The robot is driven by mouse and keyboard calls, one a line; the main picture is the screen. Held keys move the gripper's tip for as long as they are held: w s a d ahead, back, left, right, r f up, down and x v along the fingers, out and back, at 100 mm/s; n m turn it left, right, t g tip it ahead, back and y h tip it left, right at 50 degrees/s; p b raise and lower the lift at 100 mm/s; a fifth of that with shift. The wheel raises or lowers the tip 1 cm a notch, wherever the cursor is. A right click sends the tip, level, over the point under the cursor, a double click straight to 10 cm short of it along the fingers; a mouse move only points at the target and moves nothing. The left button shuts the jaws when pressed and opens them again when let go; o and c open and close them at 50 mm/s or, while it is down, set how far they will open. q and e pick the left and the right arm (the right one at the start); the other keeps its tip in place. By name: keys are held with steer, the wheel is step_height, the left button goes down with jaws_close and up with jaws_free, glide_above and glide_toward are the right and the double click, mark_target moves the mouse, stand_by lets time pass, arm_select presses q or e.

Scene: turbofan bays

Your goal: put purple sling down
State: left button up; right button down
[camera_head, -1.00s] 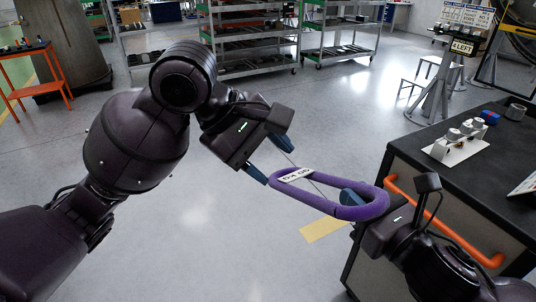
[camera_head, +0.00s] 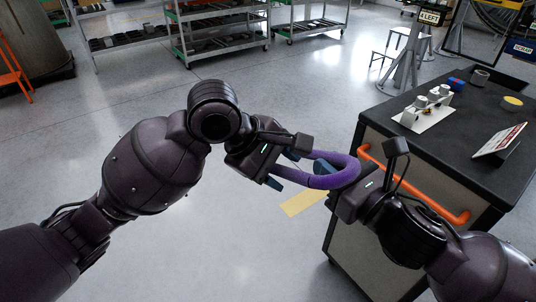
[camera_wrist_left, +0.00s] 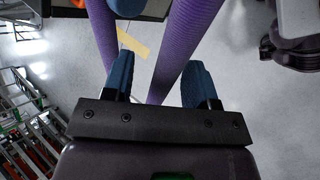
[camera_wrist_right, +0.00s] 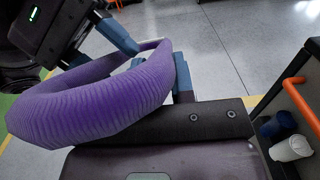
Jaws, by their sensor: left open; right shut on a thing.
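The purple sling (camera_head: 340,178) is a ribbed loop held in the air between my two grippers, left of the cart. My right gripper (camera_head: 333,196) is shut on its right part; the sling also fills the left of the right wrist view (camera_wrist_right: 95,105). My left gripper (camera_head: 282,168) is at the loop's left end with its jaws open. In the left wrist view, the open fingers (camera_wrist_left: 155,85) are apart, and two strands of the sling (camera_wrist_left: 185,45) run away beyond them. Whether the left fingers touch the sling cannot be told.
A cart (camera_head: 470,150) with a black top and an orange handle (camera_head: 420,190) stands at the right. On it are a white plate with metal fittings (camera_head: 428,112), a blue part, a yellow disc and a tilted sign (camera_head: 499,143). Shelving racks stand behind; open floor lies at left.

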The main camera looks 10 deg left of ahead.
arm_select(q)
steer(key=shift+w+d+f, duration=0.1)
steer(key=shift+d+f, duration=0.2)
steer(key=shift+f, duration=0.05)
jaws_close()
arm_select(e)
steer(key=c, duration=0.9)
jaws_free()
